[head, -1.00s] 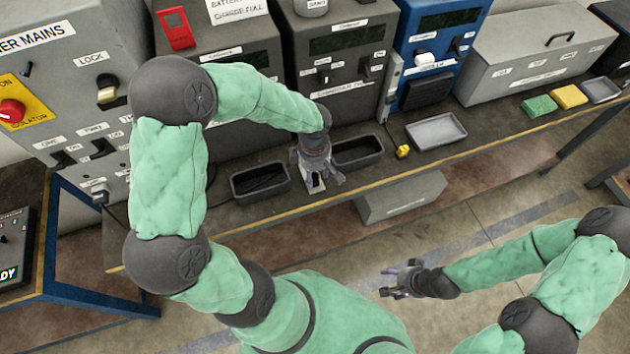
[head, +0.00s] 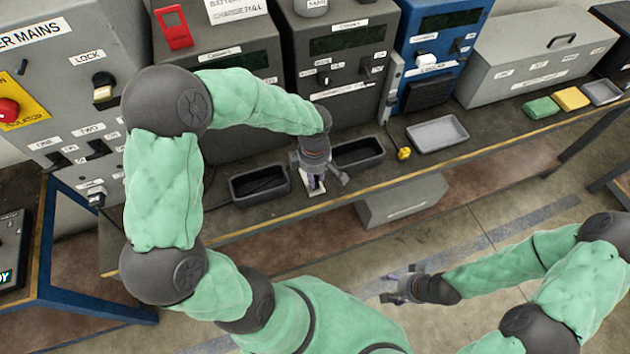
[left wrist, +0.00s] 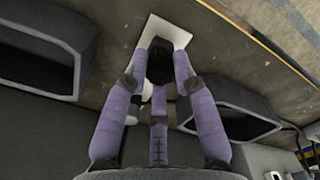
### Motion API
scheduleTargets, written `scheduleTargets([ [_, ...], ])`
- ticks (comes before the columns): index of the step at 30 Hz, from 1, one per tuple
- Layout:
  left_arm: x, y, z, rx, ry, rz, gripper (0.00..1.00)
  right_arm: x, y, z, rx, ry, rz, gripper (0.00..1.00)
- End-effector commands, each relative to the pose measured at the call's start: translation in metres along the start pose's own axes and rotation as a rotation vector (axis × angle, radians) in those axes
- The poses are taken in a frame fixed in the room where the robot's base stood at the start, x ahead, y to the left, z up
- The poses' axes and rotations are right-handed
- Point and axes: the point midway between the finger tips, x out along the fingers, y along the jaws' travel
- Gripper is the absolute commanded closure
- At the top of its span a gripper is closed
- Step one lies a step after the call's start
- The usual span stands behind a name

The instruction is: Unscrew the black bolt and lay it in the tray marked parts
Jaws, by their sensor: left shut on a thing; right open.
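My left gripper (head: 318,181) is low over the workbench between two dark trays. In the left wrist view its purple fingers are closed around the black bolt (left wrist: 160,65), which is above or on a white plate (left wrist: 168,33); I cannot tell whether it is still seated. The plate's edge also shows in the head view (head: 312,190). My right gripper (head: 398,287) is open and empty, away from the bench over the floor. Trays on the bench are a dark left tray (head: 236,198), a dark middle tray (head: 378,157) and a grey tray (head: 460,140). No "parts" marking is readable.
A small yellow object (head: 404,154) sits between the middle and grey trays. Green (head: 541,107) and yellow (head: 571,97) blocks and another grey tray (head: 617,98) are farther right. Grey and blue machines line the back of the bench. A grey box (head: 402,199) is below its front edge.

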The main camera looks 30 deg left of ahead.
Motion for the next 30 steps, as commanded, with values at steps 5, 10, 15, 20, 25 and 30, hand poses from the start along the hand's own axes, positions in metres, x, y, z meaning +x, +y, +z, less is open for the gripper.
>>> scheduleTargets([
  [5, 0.002, 0.0, 0.0, -0.088, 0.0, 0.001, 1.0, 0.011, 0.004, 0.0, 0.0, 0.0, 0.0, 0.37],
  [10, 0.002, 0.0, 0.0, -0.181, 0.0, 0.001, 1.0, 0.019, 0.007, -0.001, 0.0, 0.0, 0.0, 0.37],
  [15, 0.002, 0.0, 0.0, -0.28, 0.0, 0.001, 1.0, 0.027, 0.01, -0.001, 0.0, 0.0, 0.0, 0.37],
  [20, 0.002, 0.0, 0.0, -0.382, 0.001, 0.0, 1.0, 0.035, 0.013, -0.001, 0.0, 0.0, 0.0, 0.37],
  [25, 0.002, 0.0, 0.0, -0.502, 0.0, 0.0, 1.0, 0.043, 0.015, -0.002, 0.0, 0.0, 0.0, 0.37],
  [30, 0.001, 0.0, 0.0, -0.625, 0.001, 0.0, 1.0, 0.05, 0.018, -0.002, 0.0, 0.0, 0.0, 0.37],
])
